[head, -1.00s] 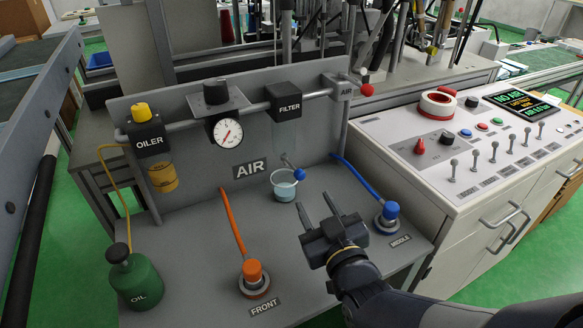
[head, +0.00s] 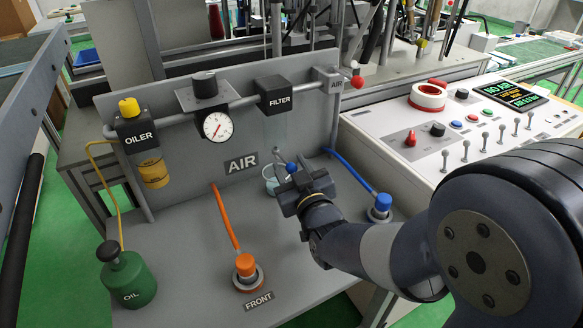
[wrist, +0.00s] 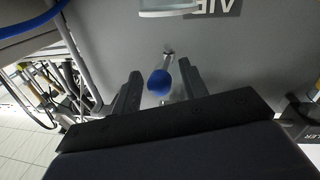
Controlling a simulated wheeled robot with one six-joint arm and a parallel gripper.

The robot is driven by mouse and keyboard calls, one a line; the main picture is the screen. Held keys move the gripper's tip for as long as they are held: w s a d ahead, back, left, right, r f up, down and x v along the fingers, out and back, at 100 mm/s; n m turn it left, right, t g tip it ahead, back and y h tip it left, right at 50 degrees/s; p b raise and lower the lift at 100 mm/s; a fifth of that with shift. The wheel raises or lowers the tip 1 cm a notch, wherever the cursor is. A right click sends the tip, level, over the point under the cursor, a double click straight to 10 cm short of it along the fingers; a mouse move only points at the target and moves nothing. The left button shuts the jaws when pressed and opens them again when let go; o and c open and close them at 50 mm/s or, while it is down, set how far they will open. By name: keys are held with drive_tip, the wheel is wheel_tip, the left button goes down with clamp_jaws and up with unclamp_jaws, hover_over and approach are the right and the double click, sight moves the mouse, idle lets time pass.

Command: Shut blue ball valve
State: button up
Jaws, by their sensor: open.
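The blue ball (head: 291,168) is the knob on the small valve lever under the black filter (head: 273,95). In the wrist view the same blue ball (wrist: 159,83) shows between my two fingers, with its pale stem (wrist: 167,62) running toward the panel. My gripper (head: 290,160) is open around the ball. A gap shows between the ball and each finger in the wrist view (wrist: 160,72), so neither finger visibly touches it. The valve body is mostly hidden in the head view.
A clear cup (head: 268,184) stands just left of my gripper, partly hidden by it. The grey panel (head: 185,150) is close behind. An orange-capped fitting (head: 245,265) and a blue-capped fitting (head: 382,204) stand on the bench.

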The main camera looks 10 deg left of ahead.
drive_tip(key=shift+c, duration=0.4)
clamp_jaws()
